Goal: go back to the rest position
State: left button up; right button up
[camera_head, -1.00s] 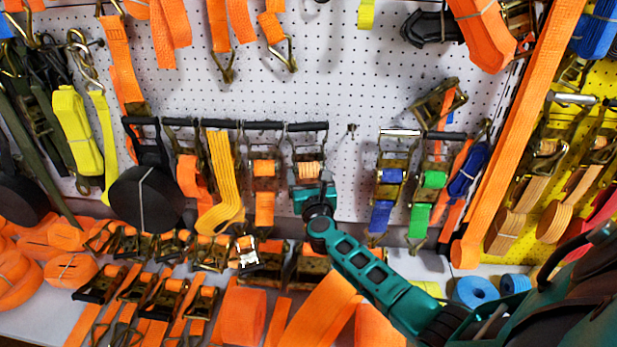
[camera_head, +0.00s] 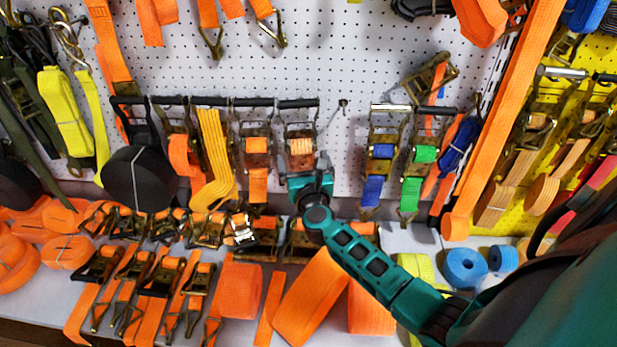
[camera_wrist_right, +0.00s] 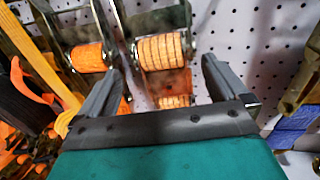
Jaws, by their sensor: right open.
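My right gripper (camera_head: 306,166) is in front of the pegboard wall, just below a hanging ratchet strap with pale orange webbing (camera_head: 301,146). In the right wrist view, the two grey fingers of my right gripper (camera_wrist_right: 158,80) stand apart with nothing held between them. The same pale orange strap roll (camera_wrist_right: 160,51) shows beyond and between the fingers; I cannot tell how far it is from them. My left gripper is not in view.
More ratchet straps hang left, including one with yellow webbing (camera_head: 214,160) and a black roll (camera_head: 139,179). Blue (camera_head: 379,151) and green (camera_head: 424,154) straps hang right. Orange rolls (camera_head: 314,297) crowd the shelf below. Bare pegboard (camera_head: 345,150) lies right of the gripper.

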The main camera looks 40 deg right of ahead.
pick_arm(q)
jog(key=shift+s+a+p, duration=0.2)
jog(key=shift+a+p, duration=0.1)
jog(key=shift+p, duration=0.2)
pick_arm(e)
jog(key=v, duration=0.9)
jog(key=shift+r, duration=0.2)
